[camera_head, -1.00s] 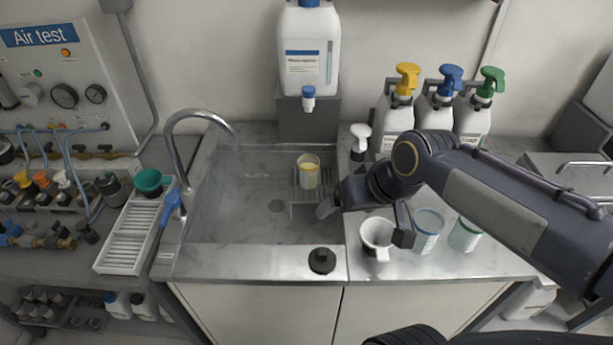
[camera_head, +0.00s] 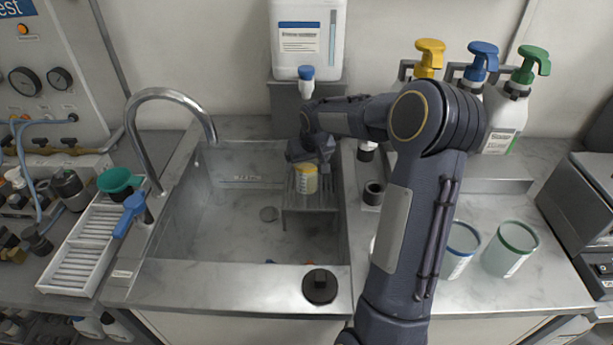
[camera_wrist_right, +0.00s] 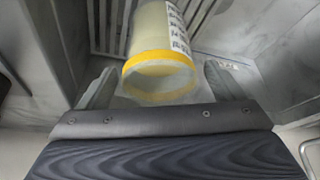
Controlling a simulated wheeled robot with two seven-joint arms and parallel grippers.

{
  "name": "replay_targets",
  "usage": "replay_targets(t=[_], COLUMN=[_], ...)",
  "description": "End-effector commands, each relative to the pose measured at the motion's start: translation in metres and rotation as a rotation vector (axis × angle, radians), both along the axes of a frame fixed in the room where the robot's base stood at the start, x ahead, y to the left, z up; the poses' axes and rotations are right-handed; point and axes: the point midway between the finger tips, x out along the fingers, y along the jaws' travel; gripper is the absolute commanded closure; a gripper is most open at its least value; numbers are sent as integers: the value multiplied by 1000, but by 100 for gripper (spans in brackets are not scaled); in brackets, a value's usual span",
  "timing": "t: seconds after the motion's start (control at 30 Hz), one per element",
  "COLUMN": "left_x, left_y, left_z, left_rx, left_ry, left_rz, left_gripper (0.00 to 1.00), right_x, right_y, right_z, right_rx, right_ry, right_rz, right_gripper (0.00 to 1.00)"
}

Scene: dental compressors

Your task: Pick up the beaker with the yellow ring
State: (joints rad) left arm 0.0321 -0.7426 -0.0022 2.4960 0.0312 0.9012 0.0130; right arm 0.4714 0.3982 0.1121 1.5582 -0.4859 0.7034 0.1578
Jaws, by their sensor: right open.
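The beaker with the yellow ring (camera_head: 306,181) stands upright on a small slatted rack (camera_head: 312,203) in the sink. Its upper part is partly covered by my right gripper (camera_head: 308,158) in the head view. In the right wrist view the beaker (camera_wrist_right: 160,70) lies between the two fingers of the open right gripper (camera_wrist_right: 163,88), its yellow rim toward the palm. A gap shows on each side of the rim, so the fingers look apart from it. My left gripper is not in view.
A beaker with a blue ring (camera_head: 461,248) and one with a green ring (camera_head: 510,248) stand on the counter at right. A curved faucet (camera_head: 168,96) rises left of the sink. A large white canister (camera_head: 306,38) with a blue-capped spout is behind the rack. Pump bottles line the wall.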

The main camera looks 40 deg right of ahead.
Motion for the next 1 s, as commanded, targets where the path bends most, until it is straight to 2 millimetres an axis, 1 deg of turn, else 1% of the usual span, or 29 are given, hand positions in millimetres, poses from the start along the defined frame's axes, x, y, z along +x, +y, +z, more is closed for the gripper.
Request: replay_targets(t=[0.03,0.13,0.23,0.43,0.47,0.9,1.0], left_x=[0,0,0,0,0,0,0], left_y=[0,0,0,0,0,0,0], left_z=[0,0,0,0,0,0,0], left_rx=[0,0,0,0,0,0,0], left_ry=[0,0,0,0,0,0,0], left_rz=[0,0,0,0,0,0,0], left_gripper=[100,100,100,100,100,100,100], right_x=[1,6,8,8,8,8,8], right_y=[-1,-2,-3,-3,-3,-3,-3], right_z=[-9,-20,-24,-24,-24,-23,-23], right_rx=[2,1,0,0,1,-1,-1], right_ry=[3,3,-1,-1,-1,-2,-2], right_rz=[-1,1,1,1,0,1,1], right_gripper=[12,12,12,12,14,72,72])
